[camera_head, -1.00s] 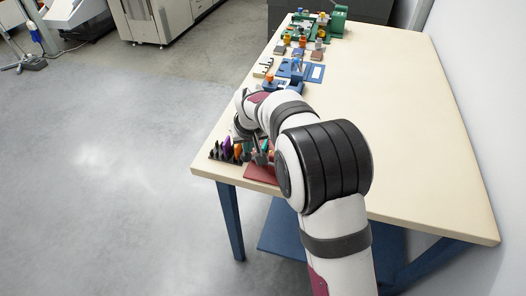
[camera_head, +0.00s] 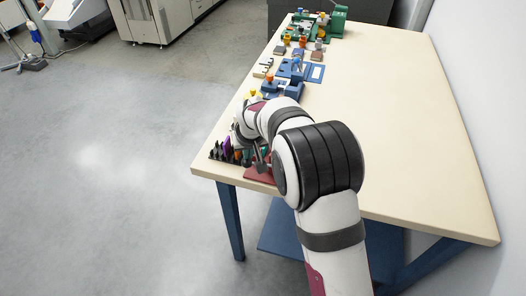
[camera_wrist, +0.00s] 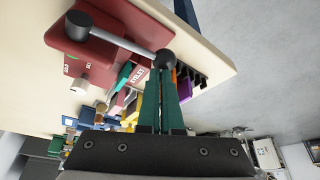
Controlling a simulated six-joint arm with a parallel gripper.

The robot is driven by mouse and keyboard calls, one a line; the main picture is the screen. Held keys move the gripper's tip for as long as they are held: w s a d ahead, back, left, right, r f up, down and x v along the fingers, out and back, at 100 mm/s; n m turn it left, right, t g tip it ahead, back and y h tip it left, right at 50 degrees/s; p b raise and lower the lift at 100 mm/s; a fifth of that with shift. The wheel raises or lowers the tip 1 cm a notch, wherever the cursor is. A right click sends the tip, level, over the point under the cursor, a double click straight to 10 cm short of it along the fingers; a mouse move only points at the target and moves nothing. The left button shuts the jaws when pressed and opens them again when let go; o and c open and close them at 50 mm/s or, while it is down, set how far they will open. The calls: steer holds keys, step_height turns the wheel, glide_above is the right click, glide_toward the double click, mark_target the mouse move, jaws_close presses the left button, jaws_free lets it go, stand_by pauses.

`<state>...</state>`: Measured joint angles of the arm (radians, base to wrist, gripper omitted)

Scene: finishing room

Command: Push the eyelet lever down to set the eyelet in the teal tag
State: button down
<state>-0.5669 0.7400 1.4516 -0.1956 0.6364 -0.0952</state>
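The red eyelet press (camera_wrist: 90,55) shows in the wrist view, with a grey lever (camera_wrist: 124,38) reaching from its dark pivot to a round black knob (camera_wrist: 164,60). My gripper (camera_wrist: 163,74) has its two teal-green fingers close together, with a narrow gap lower down. The fingertips are at the knob in this view; I cannot tell whether they touch it. In the head view the red press base (camera_head: 257,175) shows beside my wrist, and my arm hides much of the press. I cannot make out the teal tag for certain.
A black rack (camera_head: 218,152) with coloured pieces stands by the table's left front corner. An EYELET label (camera_wrist: 137,76) is near the press. Blue tools (camera_head: 291,89) and a green machine (camera_head: 338,20) stand farther along the left edge. The table's right side (camera_head: 425,130) is clear.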

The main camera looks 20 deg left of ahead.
steer(key=shift+f, duration=0.15)
step_height(320, 180, up, 10)
steer(key=shift+d+f, duration=0.25)
steer(key=shift+d, duration=0.05)
stand_by(0.6)
step_height(320, 180, up, 4)
stand_by(0.5)
